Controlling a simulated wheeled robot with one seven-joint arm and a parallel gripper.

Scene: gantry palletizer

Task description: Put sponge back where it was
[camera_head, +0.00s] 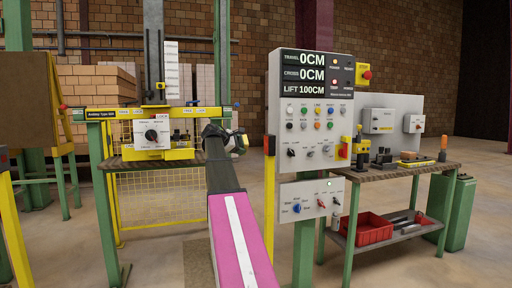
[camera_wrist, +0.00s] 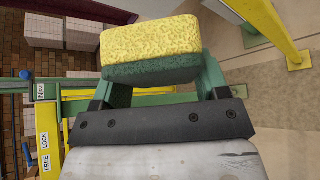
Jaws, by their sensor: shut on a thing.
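The sponge (camera_wrist: 150,48), yellow with a dark green underside, is held between the two fingers of my gripper (camera_wrist: 158,88) in the wrist view. The gripper is shut on it. In the head view, my gripper (camera_head: 238,142) is small and dark at the end of my outstretched arm, in front of the yellow gantry station. The sponge is too small or hidden to make out clearly there.
A control panel (camera_head: 312,110) on a green post stands just right of my arm. Further right is a workbench (camera_head: 392,168) with tools and a red bin (camera_head: 368,229) on its lower shelf. The yellow gantry frame (camera_head: 150,118) stands left. Open floor lies at the front left.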

